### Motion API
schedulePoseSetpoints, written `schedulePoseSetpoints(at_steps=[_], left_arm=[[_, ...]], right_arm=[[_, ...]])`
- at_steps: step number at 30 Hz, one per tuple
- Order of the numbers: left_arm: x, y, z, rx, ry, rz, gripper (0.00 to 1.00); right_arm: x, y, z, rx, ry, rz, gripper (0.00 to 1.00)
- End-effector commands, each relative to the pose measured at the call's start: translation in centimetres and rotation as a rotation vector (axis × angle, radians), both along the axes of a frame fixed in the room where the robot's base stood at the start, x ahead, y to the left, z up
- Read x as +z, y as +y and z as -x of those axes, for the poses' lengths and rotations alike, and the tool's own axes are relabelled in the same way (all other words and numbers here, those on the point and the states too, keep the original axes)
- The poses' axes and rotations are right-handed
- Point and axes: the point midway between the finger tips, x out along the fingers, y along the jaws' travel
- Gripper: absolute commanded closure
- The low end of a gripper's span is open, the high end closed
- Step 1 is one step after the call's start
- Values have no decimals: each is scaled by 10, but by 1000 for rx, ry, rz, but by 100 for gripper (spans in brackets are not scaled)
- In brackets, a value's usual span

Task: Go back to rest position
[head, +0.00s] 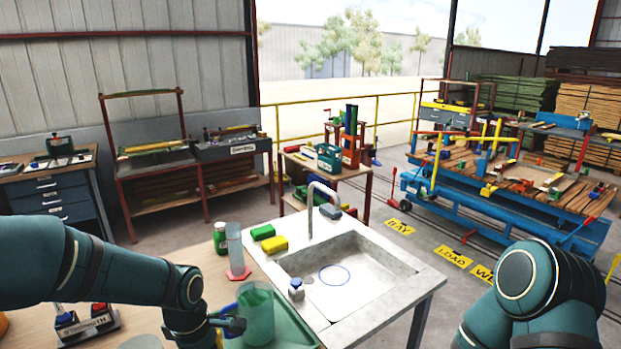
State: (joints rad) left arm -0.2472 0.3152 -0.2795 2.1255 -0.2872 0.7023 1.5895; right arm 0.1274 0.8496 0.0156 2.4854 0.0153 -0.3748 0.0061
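My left arm comes in from the left, and its gripper (231,322) is low in the head view, right beside a clear green-tinted beaker (257,312). Blue parts show between the wrist and the beaker. I cannot tell whether the fingers touch the beaker or are open or shut. The beaker stands upright at a green tray (293,332) left of the sink. My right arm shows only as bent links at the lower right; its gripper is out of view.
A stone sink (375,262) has a yellow sponge (274,244) and a green sponge (262,232) on its left rim. A clear cylinder (235,248) on a red base and a green bottle (220,238) stand behind the beaker. A workbench (520,185) stands beyond.

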Motion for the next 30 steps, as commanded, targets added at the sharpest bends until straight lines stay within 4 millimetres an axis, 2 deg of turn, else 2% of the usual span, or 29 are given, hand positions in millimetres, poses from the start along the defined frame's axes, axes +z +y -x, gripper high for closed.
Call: schedulePoseSetpoints(at_steps=[1, 8, 12, 15, 21, 24, 30], left_arm=[[-22, -7, 2, -77, -2, 16, 66], [-108, -44, 19, -474, -93, 99, 66], [-157, -65, 40, -717, -175, 133, 66], [-186, -77, 57, -873, -239, 139, 66], [-221, -93, 86, -1102, -339, 115, 66], [-228, -96, 93, -1165, -366, 100, 66], [-231, -97, 96, -1194, -378, 90, 66]], right_arm=[[-2, 0, -1, 0, -1, 0, 53], [-7, 0, 1, 3, 3, -1, 53], [-10, 1, 2, 5, 5, -1, 53], [-12, 1, 2, 6, 6, -1, 53], [-14, 1, 4, 8, 10, -2, 53], [-15, 1, 4, 8, 10, -2, 53], [-15, 1, 4, 8, 10, -2, 53]])
